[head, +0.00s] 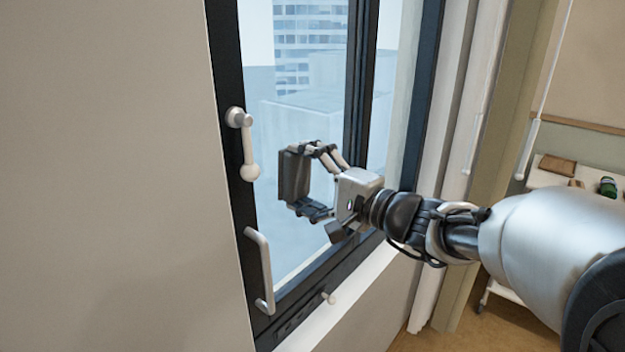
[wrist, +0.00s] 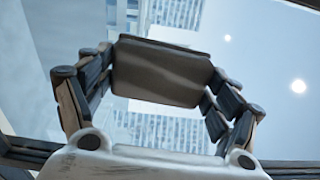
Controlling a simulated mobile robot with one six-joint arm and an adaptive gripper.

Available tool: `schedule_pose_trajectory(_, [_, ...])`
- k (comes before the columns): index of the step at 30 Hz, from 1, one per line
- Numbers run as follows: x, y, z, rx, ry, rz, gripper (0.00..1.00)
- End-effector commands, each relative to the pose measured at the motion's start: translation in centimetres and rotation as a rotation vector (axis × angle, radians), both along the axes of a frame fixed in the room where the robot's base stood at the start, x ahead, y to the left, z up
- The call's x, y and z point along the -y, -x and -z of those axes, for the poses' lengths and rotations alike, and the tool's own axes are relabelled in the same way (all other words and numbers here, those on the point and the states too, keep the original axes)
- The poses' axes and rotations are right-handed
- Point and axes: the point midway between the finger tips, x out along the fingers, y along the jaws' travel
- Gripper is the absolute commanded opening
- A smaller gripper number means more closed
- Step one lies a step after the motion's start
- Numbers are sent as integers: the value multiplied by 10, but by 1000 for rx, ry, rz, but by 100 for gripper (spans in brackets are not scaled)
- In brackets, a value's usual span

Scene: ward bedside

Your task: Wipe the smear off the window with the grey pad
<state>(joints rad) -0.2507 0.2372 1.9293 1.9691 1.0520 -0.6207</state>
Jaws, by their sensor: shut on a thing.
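My gripper (head: 307,182) is shut on the dark grey pad (head: 293,176) in front of the window glass (head: 290,120). In the wrist view the pad (wrist: 160,72) sits between the two fingers, its broad side facing the camera. In the head view the pad stands upright near the left part of the pane. I cannot tell whether it touches the glass. No smear can be made out on the visible glass; part of the pane is hidden behind the pad and my gripper.
The dark window frame (head: 232,190) carries a white lever handle (head: 247,150) and a white pull handle (head: 260,272) left of the pad. A sill (head: 345,285) runs below. A white shelf (head: 550,178) with a green item (head: 607,187) stands at the right.

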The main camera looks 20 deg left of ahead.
Motion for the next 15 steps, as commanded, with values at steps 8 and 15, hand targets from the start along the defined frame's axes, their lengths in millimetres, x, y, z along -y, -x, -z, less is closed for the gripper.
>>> schedule_pose_trajectory(8, [8,-24,2,0,0,2,64])
schedule_pose_trajectory(15, [10,-32,1,0,1,1,64])
